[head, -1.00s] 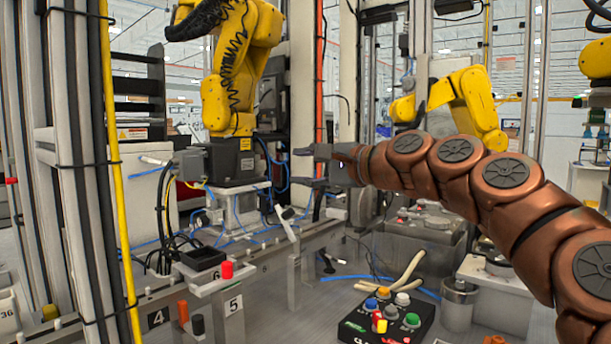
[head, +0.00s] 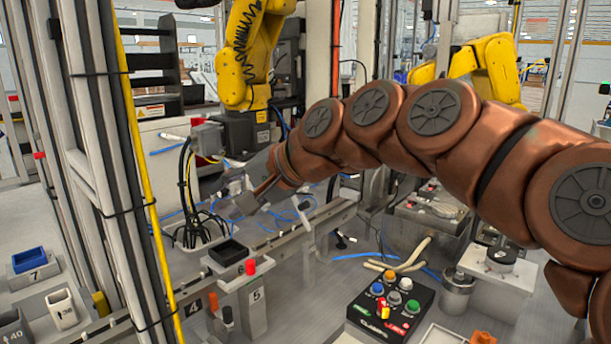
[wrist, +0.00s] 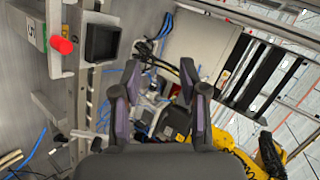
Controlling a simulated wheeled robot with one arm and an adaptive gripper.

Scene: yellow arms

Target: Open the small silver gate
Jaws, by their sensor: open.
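A long silver rail (head: 300,232) runs diagonally across the middle of the cell, and it shows upright in the wrist view (wrist: 85,105). I cannot tell for sure which of these silver parts is the small gate. My gripper (head: 238,196) is open and empty, above and behind the rail, pointing left and down. In the wrist view my gripper (wrist: 160,100) has its two fingers spread apart over cables and fittings.
A black square tray (head: 228,252) and a red knob (head: 250,267) stand near the rail. Black cables (head: 188,195) hang left of my gripper. A yellow robot arm (head: 245,50) stands behind it. A button box (head: 390,303) sits in front. A yellow pole (head: 150,190) rises at left.

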